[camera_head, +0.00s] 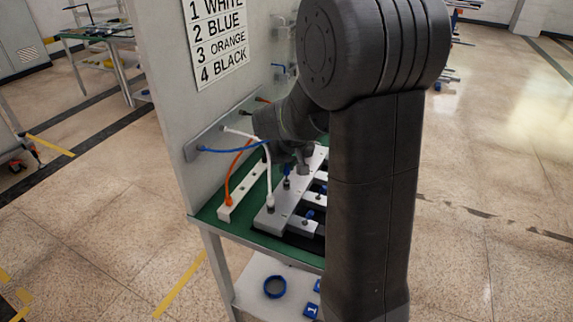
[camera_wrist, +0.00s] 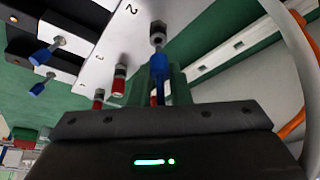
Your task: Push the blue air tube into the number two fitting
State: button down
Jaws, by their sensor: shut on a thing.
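The blue air tube (camera_head: 235,150) runs from the side panel toward my gripper in the head view. My gripper (camera_wrist: 160,88) is shut on the blue tube (camera_wrist: 160,66), whose blue end shows between the fingers in the wrist view. The number two fitting (camera_wrist: 157,39) is a small metal cylinder beside the printed 2, just beyond the blue end. I cannot tell whether the tube touches or enters it. In the head view my arm hides much of the gripper. The grey manifold (camera_head: 266,221) carries the row of fittings.
A white tube (camera_head: 270,180) arches down to the nearest fitting. An orange tube (camera_head: 230,180) reaches the pale rail (camera_head: 244,190). Blue-tipped parts (camera_wrist: 41,55) project nearby. A label sheet (camera_head: 220,37) hangs on the panel.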

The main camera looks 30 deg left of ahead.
jog(key=shift+f+b, duration=1)
jog(key=shift+f, duration=0.35)
jog(key=c, duration=1.3)
grip_release()
jog(key=shift+r, duration=0.15)
jog(key=v, duration=1.3)
jog(key=shift+s+r, duration=0.15)
jog(key=shift+r, duration=0.15)
jog(key=shift+f, duration=0.1)
jog(key=x, duration=1.3)
jog(key=shift+f, duration=0.35)
jog(key=shift+r, duration=0.2)
